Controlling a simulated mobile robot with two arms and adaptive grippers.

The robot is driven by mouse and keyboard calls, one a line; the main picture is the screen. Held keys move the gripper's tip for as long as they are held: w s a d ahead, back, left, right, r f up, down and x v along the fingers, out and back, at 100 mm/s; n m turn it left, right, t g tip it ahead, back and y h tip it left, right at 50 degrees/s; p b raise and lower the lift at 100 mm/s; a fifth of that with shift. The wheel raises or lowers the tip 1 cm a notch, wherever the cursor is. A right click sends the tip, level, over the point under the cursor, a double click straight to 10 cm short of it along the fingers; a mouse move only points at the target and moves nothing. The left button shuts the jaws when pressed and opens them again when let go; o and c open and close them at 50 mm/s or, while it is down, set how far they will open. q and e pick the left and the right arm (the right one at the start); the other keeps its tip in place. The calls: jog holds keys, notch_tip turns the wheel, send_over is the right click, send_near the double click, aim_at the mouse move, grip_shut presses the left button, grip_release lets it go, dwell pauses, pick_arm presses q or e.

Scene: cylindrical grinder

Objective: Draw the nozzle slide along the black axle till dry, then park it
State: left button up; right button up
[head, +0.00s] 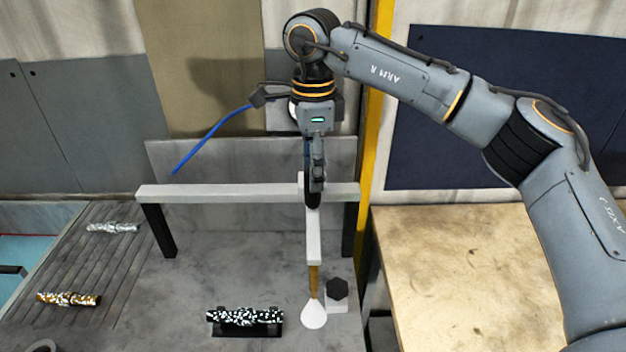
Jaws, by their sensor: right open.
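The black axle (234,316), covered in pale specks, lies level on a dark cradle (270,330). The nozzle slide (313,238) is a pale arm on the white rail (215,192), near its right end. A brass tube (314,278) ends the slide, with a pale cone (313,315) below it, to the right of the axle. My right gripper (313,197) is open, pointing down at the slide's upper end. Its fingers overlap the slide, and I cannot tell whether they touch it. My left gripper is out of view.
A dark knob (337,289) on a white block stands close right of the brass tube. A silver axle (112,228) and a brown-gold axle (68,298) lie on the grooved surface at left. A yellow post (369,150) stands right of the rail.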

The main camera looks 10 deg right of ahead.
aim_at(313, 218)
jog(key=shift+a+f+p, duration=0.1)
jog(key=shift+f+p, duration=0.35)
jog(key=shift+f, duration=1.7)
jog(key=shift+c, duration=0.4)
grip_shut()
